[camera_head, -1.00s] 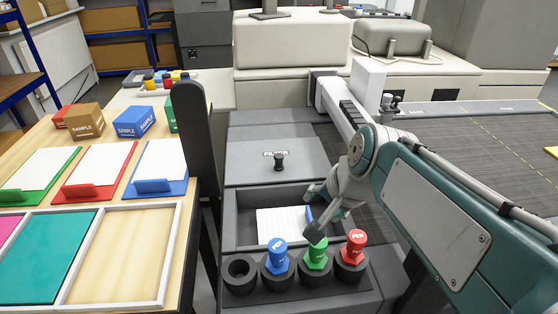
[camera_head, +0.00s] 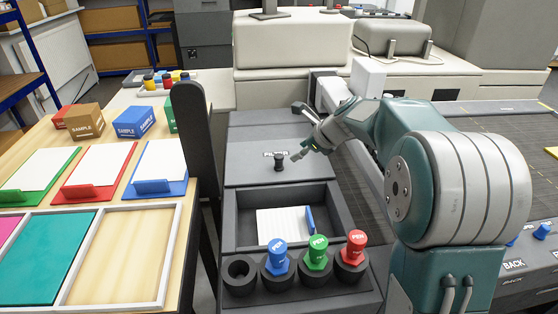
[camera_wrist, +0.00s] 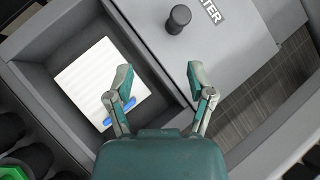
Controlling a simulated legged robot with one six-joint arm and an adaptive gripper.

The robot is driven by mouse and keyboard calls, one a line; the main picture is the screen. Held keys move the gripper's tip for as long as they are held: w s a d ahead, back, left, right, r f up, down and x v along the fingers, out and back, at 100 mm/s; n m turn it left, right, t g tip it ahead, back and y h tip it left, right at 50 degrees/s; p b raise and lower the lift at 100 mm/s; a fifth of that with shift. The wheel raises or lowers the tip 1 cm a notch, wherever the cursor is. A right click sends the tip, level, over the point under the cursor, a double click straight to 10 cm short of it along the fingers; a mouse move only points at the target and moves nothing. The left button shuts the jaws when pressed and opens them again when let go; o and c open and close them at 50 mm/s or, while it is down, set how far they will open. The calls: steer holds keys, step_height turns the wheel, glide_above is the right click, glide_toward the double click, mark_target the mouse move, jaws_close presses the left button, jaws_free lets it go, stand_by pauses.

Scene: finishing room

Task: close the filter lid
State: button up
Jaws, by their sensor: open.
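The filter lid (camera_head: 248,154) is a flat grey panel behind the open compartment, with a small black knob (camera_head: 279,162) near its front edge. In the wrist view the lid (camera_wrist: 222,48) and its knob (camera_wrist: 178,19) lie ahead of the fingers. The open compartment (camera_head: 240,198) holds a white ribbed filter (camera_head: 281,224) with a blue tab (camera_head: 310,219). My gripper (camera_head: 296,131) is open and empty, just right of the knob and above the lid. In the wrist view my gripper (camera_wrist: 162,78) has its two fingers spread, apart from the knob.
Blue, green and red pens (camera_head: 318,253) stand in holders in front of the compartment; the left holder is empty. A table (camera_head: 120,225) with trays and sample boxes is at left. A dark conveyor surface (camera_head: 470,125) lies at right.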

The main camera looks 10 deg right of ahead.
mark_target(283, 158)
steer(key=w+a+f+m, duration=0.1)
steer(key=w+f, duration=0.2)
steer(key=w+a+f, duration=0.2)
steer(key=w+f, duration=0.1)
steer(key=w+a+f+m, duration=0.1)
steer(key=w+f, duration=0.1)
steer(key=f, duration=0.1)
steer(key=shift+w+a+f+m, duration=0.3)
steer(key=shift+w+a+f, duration=0.05)
steer(key=shift+w, duration=0.05)
jaws_close()
